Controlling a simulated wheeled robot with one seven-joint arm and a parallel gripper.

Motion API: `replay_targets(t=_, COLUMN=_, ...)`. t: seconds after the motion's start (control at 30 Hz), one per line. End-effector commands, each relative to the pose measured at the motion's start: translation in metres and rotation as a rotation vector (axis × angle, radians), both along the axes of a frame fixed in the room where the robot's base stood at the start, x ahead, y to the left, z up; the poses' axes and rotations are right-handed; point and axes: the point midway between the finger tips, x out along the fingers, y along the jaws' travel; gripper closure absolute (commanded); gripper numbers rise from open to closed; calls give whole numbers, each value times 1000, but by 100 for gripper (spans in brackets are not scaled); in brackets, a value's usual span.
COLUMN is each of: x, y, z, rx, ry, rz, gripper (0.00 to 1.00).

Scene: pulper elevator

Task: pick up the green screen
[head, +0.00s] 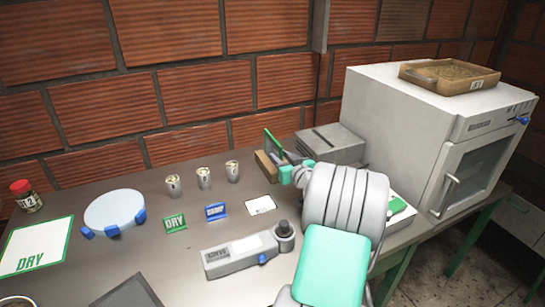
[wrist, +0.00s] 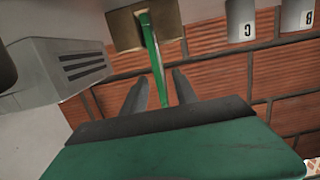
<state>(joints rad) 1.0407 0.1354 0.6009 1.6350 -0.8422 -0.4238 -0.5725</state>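The green screen (head: 273,146) is a thin upright panel standing in a brown wooden block (head: 265,167) near the back of the table. In the wrist view the screen (wrist: 152,50) appears edge-on as a green strip rising from the block (wrist: 126,30). My gripper (wrist: 162,88) is open, its two grey fingers apart. The strip runs between the fingers in the picture, with a narrow gap visible on each side. In the head view my gripper (head: 288,173) is just right of the screen, and my arm hides part of the table.
A grey vented box (head: 333,143) stands close behind, right of the screen. A large white oven (head: 410,130) with a brown tray (head: 450,74) on top is farther right. Three cups (head: 204,178) are to the left. A grey handheld device (head: 240,253) lies in front.

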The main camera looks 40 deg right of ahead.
Motion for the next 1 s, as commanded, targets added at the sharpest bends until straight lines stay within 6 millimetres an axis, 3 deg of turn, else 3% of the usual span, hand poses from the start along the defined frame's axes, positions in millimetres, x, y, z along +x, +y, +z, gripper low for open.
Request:
replay_targets(t=0.4, x=62, y=-18, z=-10, rx=1, ry=1, rz=-2, gripper=65)
replay_targets(t=0.67, x=67, y=-20, z=-11, rx=0, ry=0, rz=-4, gripper=65)
replay_targets(t=1.0, x=66, y=-20, z=-11, rx=1, ry=0, rz=-3, gripper=93)
